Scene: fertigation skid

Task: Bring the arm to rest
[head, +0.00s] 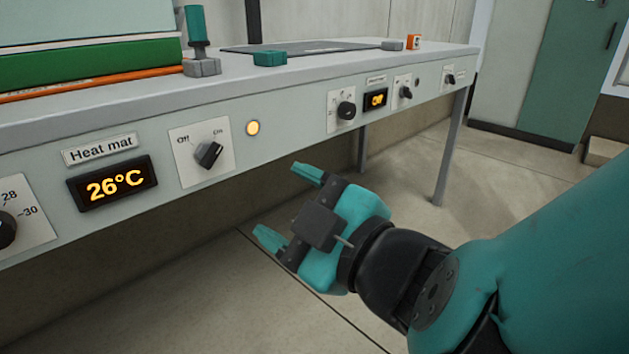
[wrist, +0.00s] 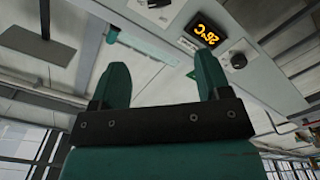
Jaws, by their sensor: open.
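My gripper (head: 285,205) is open and empty in the head view, its two teal fingers spread in front of and below the bench's front panel. It points left toward the panel and touches nothing that I can see. In the wrist view its fingers (wrist: 160,88) stand apart with nothing between them. The heat mat knob (head: 209,154) sits on the panel above and left of the fingers, its pointer toward "On". The round lamp (head: 253,128) beside it is lit amber. The heat mat display (head: 112,184) reads 26°C and also shows in the wrist view (wrist: 205,32).
The bench (head: 300,85) runs along the left and back, with more knobs and a second lit display (head: 375,100) farther along. A teal-handled tool (head: 197,35) and a teal block (head: 270,58) are on top. A bench leg (head: 452,150) stands behind my gripper. Open floor lies below.

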